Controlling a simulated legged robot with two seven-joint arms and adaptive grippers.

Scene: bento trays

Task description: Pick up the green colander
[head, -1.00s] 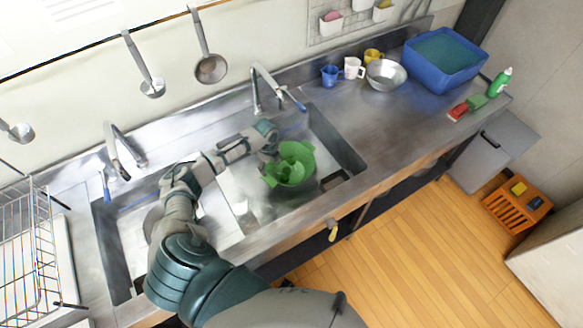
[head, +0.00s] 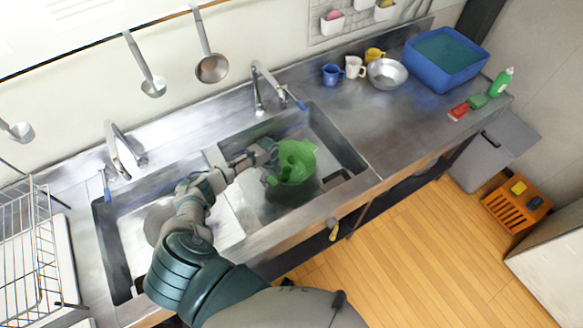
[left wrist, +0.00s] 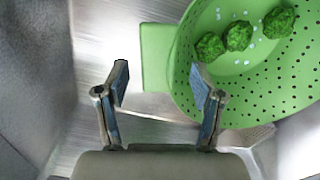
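The green colander (head: 306,165) sits in the right-hand sink basin in the head view. In the left wrist view the colander (left wrist: 250,105) fills the upper right, with a flat green handle tab (left wrist: 156,58) on its left side and several broccoli pieces inside. My left gripper (head: 268,158) is at the colander's left side. In the left wrist view my left gripper (left wrist: 161,85) is open and empty. The handle tab lies ahead between its fingertips, and the right fingertip overlaps the colander's rim in the picture. Whether it touches cannot be told. My right gripper is not in view.
The sink walls and divider (head: 221,178) surround the work area. A faucet (head: 257,92) stands behind the basin. Mugs (head: 354,67), a metal bowl (head: 386,74) and a blue tub (head: 445,60) are on the counter to the right. A dish rack (head: 30,240) is at left.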

